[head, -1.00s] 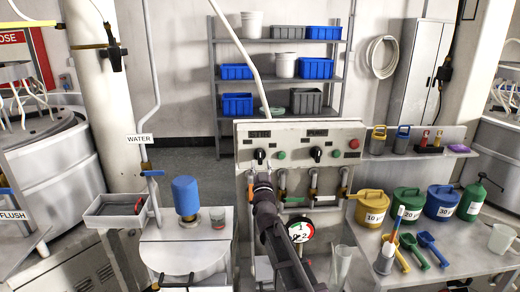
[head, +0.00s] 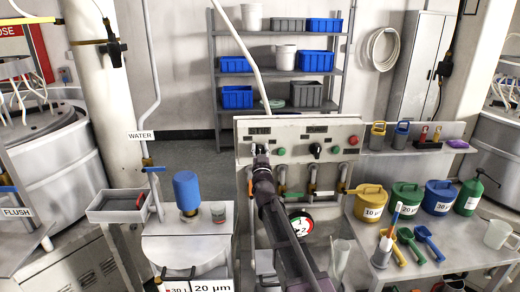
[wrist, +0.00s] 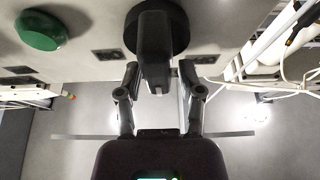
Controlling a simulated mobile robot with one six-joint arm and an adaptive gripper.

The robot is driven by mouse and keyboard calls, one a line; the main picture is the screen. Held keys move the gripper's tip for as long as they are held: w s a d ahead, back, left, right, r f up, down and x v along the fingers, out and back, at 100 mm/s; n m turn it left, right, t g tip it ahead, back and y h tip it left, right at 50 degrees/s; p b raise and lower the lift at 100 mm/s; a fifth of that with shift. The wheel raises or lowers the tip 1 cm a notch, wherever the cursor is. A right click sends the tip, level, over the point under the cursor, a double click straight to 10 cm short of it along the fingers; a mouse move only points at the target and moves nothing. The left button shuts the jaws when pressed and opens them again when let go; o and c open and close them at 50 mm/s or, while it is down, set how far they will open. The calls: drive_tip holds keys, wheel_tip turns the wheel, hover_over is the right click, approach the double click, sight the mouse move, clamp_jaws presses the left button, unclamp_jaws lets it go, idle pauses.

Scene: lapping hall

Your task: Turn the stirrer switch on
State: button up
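The stirrer switch is a black rotary knob (wrist: 155,35) with a raised grip bar, on the left of the pale control panel (head: 350,130). The small label above it seems to read STIR. In the head view the knob (head: 259,148) is partly covered by my gripper (head: 260,158). In the wrist view my gripper (wrist: 158,72) is open, with one fingertip on each side of the bar and a narrow gap showing on both sides. The bar points straight down in the wrist view. I cannot tell whether a fingertip touches it.
A green button (wrist: 40,29) sits beside the knob. A second black knob (head: 316,150) and a red button (head: 354,140) are further right. Pipes and valves and a pressure gauge (head: 301,225) are below the panel. A blue-topped motor (head: 187,190) stands to the left.

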clamp_jaws()
drive_tip(key=shift+m, duration=0.5)
drive_tip(key=shift+w+d+f+m+g+h+p, duration=0.15)
drive_tip(key=shift+d+m+g+h+p, duration=0.35)
drive_tip(key=shift+m+h, duration=1.4)
drive_tip(key=shift+s+d+f+m+g+h+p, duration=0.1)
drive_tip(key=shift+d+f+m+g+h+p, duration=0.3)
drive_tip(key=shift+m, duration=2.85)
drive_tip(key=shift+w+d+m+g+h+p, duration=0.2)
drive_tip(key=shift+m+g+h, duration=0.8)
drive_tip(key=shift+m, duration=1.55)
drive_tip(key=shift+s+t+h, duration=0.15)
drive_tip(key=shift+t+h, duration=0.15)
